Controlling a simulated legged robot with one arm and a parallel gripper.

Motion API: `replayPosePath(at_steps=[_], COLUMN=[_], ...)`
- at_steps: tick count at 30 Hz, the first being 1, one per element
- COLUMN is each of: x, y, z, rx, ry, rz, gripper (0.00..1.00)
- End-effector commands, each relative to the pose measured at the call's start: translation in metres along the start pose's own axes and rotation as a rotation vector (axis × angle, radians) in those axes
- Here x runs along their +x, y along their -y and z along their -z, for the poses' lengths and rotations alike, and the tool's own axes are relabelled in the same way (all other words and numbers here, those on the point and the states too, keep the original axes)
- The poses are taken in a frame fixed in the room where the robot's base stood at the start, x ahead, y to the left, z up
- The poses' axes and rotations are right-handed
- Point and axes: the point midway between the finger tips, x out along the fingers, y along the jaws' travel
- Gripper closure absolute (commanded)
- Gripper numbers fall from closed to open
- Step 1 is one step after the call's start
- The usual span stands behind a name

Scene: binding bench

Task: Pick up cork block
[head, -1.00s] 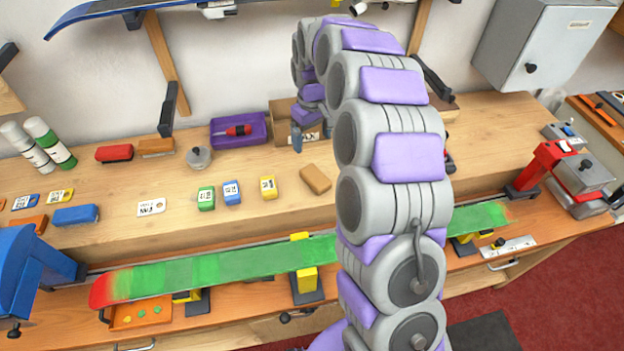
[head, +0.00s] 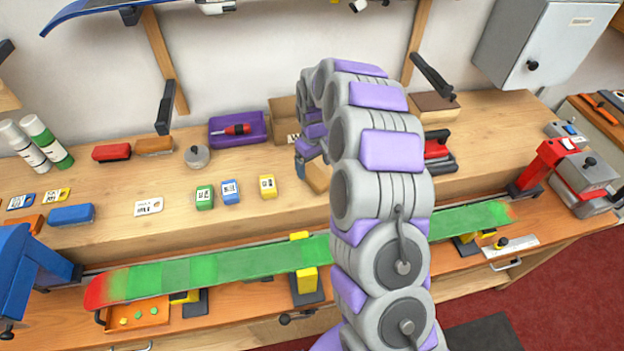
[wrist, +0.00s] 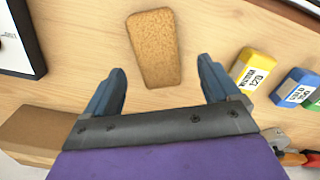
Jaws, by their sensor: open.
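The cork block (head: 319,177) is a small tan slab lying on the upper wooden bench level, partly hidden by my gripper in the head view. In the wrist view the cork block (wrist: 155,48) lies flat, just beyond and between my fingertips. My gripper (wrist: 163,82) is open, with one blue-grey finger toward each side of the block and nothing between them. In the head view my gripper (head: 299,167) is low at the block's left side; its far finger is hidden.
A yellow labelled block (head: 268,186), a blue one (head: 231,192) and a green one (head: 204,197) stand left of the cork. A cardboard box (head: 283,112) and purple tray (head: 238,138) are behind. The green ski (head: 200,270) lies in front, lower.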

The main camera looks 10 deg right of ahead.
Motion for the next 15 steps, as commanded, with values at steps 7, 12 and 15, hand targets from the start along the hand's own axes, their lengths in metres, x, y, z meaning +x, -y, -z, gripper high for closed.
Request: replayPosePath(at_steps=[7, 12, 15], x=[0.028, 0.050, 0.052], y=[0.004, 0.008, 0.008], z=[0.000, 0.001, 0.002], rx=[0.002, 0.001, 0.001], ry=[0.007, 0.008, 0.005], rz=[0.001, -0.002, -0.004], gripper=[0.11, 0.11, 0.11])
